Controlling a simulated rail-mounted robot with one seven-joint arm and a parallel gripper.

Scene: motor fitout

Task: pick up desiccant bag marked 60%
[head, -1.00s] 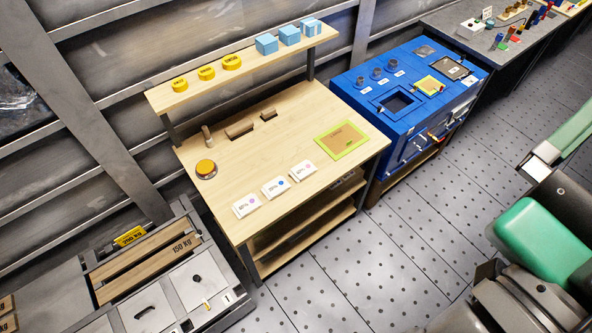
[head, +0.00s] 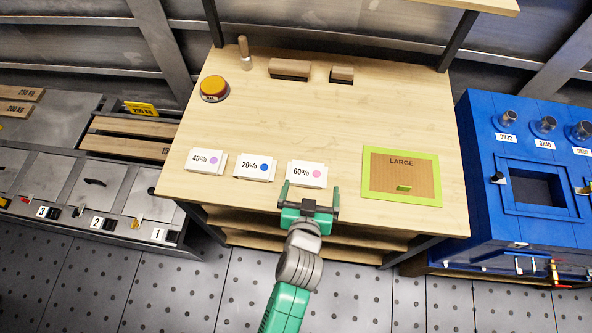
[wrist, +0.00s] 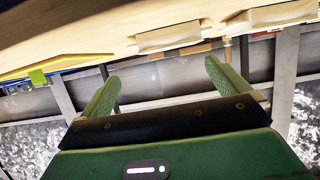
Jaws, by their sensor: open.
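The desiccant bag marked 60% (head: 307,174) is a white flat packet with a pink dot, lying on the wooden bench (head: 330,120) near its front edge. My gripper (head: 310,193) is open and empty at the bench's front edge, just in front of this bag. In the wrist view the open green fingers (wrist: 161,76) have nothing between them. A pale bag (wrist: 170,37), seemingly the 60% one, lies beyond them, apart from both; its marking cannot be read there.
Bags marked 20% (head: 257,167) and 40% (head: 206,162) lie to the left. A green-bordered mat marked LARGE (head: 428,180) lies to the right. An orange button (head: 214,88), a wooden-handled tool (head: 244,53) and wooden blocks (head: 290,69) are further back. A blue cabinet (head: 480,190) stands right.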

